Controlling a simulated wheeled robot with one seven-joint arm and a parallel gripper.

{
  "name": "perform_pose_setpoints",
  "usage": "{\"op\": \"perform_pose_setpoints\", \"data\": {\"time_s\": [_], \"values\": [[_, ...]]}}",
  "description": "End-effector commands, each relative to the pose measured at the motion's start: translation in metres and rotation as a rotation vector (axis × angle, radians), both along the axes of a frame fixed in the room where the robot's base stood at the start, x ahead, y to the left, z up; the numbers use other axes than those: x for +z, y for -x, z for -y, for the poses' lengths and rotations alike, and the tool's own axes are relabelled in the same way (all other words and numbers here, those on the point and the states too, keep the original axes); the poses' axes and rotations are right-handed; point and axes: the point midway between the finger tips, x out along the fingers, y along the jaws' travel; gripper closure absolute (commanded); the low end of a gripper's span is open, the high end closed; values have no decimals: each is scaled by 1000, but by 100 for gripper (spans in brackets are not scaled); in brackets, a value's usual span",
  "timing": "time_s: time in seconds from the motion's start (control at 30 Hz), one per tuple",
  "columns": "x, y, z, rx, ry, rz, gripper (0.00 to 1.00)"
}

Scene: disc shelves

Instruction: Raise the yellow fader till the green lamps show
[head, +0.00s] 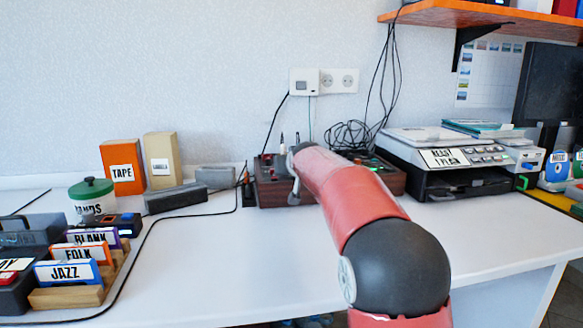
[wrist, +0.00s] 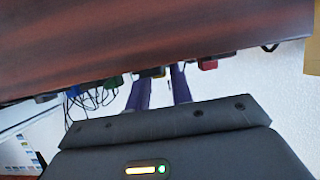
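The console (head: 285,190) with wooden sides stands on the desk against the wall; my arm hides its middle, and the fader and my gripper are hidden there in the head view. In the wrist view the console's wooden side (wrist: 150,40) fills the top. My gripper (wrist: 164,75) reaches in by its edge, its two fingers apart with a light gap between them. A small dark cap with a yellowish face (wrist: 152,72) shows by the left fingertip; I cannot tell whether they touch. A red cap (wrist: 208,64) is right of the fingers. A green light (head: 375,168) shows on the console's right part.
A printer (head: 445,160) stands close on the console's right. Grey blocks (head: 175,198), boxes (head: 122,167) and a rack of labelled cases (head: 75,265) are on the left. Cables (head: 350,133) lie behind the console. The front of the desk is clear.

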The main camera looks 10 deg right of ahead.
Motion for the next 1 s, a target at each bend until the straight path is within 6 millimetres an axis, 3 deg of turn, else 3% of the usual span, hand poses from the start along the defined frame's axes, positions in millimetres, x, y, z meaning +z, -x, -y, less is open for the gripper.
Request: {"op": "perform_pose_setpoints", "data": {"time_s": [0.03,0.17,0.47,0.7,0.97,1.0], "values": [[0,0,0,0,0,0,85],[0,0,0,0,0,0,100],[1,-2,0,0,0,-1,100],[2,-24,0,0,0,-2,100],[0,-25,0,0,0,-1,100],[0,-25,0,0,0,-1,80]]}}
